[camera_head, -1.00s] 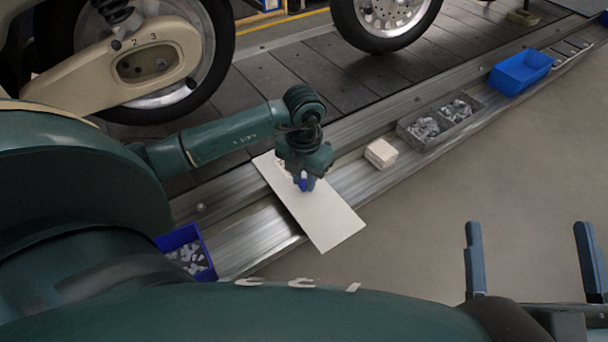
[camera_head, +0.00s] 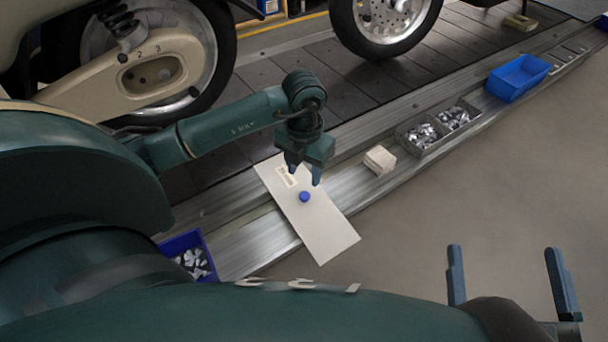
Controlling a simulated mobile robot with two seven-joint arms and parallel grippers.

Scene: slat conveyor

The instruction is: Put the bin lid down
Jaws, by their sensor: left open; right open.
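The bin lid (camera_head: 318,226) is a flat cream-white rectangular panel with a round blue knob (camera_head: 305,196) near its middle and a small label toward its far end. It lies across the metal rail, its near end jutting over the floor side. My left gripper (camera_head: 304,177) is open and empty just above the lid, its fingertips apart from the knob. My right gripper (camera_head: 508,280) is open and empty at the lower right, over the floor. Whether a bin is under the lid is hidden.
On the rail are a blue bin of parts (camera_head: 188,257), a cream block stack (camera_head: 380,160), a grey two-part bin of metal parts (camera_head: 438,128) and an empty blue bin (camera_head: 518,77). A motor scooter (camera_head: 150,75) stands on the slats behind. The floor at right is clear.

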